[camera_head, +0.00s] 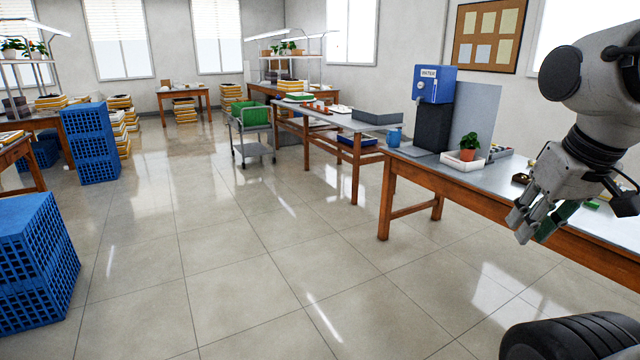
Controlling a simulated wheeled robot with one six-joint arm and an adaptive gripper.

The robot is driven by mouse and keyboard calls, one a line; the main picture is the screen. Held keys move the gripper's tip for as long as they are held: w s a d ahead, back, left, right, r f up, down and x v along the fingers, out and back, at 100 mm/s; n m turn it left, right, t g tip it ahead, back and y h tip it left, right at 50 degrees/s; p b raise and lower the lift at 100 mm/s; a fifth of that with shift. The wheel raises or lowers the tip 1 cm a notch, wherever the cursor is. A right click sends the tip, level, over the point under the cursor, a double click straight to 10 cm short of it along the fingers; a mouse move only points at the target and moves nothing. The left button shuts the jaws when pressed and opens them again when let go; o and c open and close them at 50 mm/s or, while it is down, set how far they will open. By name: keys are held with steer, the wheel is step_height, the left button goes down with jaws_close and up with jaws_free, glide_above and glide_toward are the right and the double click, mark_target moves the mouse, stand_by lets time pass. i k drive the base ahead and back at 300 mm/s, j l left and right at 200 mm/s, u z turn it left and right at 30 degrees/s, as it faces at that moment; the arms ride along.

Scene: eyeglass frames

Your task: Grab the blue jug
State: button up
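A small blue jug (394,138) stands upright at the far left end of the wooden-legged workbench (420,172), left of a black stand. It is small in the picture, and I cannot make out its handle clearly. My gripper (528,226) hangs at the right, fingers pointing down, in front of the bench's near edge and well apart from the jug. The fingers are seen at an angle beside a dark green part, so their opening is unclear.
A blue box marked WATER (435,85) tops the black stand (433,128). A potted plant (469,147) sits in a white tray. The middle floor is clear.

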mark_target(394, 135)
steer(key=i, duration=2.4)
steer(key=i+z, duration=0.2)
steer(key=i, duration=0.3)
steer(key=i+j+z, duration=0.2)
steer(key=i, duration=0.3)
steer(key=i+j+z, duration=0.2)
steer(key=i, duration=0.25)
steer(key=i+j+z, duration=0.4)
steer(key=i+l, duration=0.05)
steer(key=i, duration=0.05)
